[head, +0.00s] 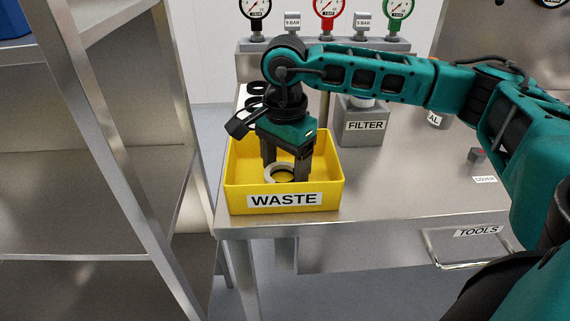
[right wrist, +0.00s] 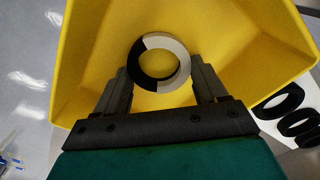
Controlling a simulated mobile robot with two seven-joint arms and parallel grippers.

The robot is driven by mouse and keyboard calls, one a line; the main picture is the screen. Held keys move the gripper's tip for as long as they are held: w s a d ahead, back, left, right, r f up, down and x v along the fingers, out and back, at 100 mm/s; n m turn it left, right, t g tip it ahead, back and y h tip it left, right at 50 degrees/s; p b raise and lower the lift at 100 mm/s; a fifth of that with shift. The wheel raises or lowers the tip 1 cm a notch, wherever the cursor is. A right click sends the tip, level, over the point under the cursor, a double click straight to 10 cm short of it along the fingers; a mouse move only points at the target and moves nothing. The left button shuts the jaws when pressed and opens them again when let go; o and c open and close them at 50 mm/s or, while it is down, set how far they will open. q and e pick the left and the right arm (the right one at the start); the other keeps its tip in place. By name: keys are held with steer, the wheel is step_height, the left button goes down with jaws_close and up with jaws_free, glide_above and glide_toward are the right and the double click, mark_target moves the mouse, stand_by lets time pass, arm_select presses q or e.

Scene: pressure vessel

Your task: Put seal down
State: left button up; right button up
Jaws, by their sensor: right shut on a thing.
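My right gripper (head: 284,172) reaches down into the yellow bin labelled WASTE (head: 232,199). Its two fingers are shut on a ring-shaped seal (head: 269,174), which is held inside the bin's walls. In the right wrist view the seal (right wrist: 184,60) shows pale grey on the right and black on the left, between the fingertips of the gripper (right wrist: 160,68). The yellow bin (right wrist: 85,60) fills the view behind it. I cannot tell whether the seal touches the bin floor. My left gripper is not in view.
Black rings (right wrist: 271,105) lie on a white surface beside the bin. A grey FILTER box (head: 363,127) stands right of the bin on the steel table (head: 400,180). Gauges (head: 327,8) stand behind. A steel rack (head: 110,130) is at left.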

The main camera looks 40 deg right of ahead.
steer(key=shift+f, duration=0.2)
steer(key=o, duration=1)
steer(key=shift+o, duration=0.2)
steer(key=shift+r, duration=0.1)
steer(key=shift+r, duration=0.5)
step_height(320, 180, up, 11)
steer(key=shift+r+p, duration=0.15)
steer(key=shift+p, duration=0.3)
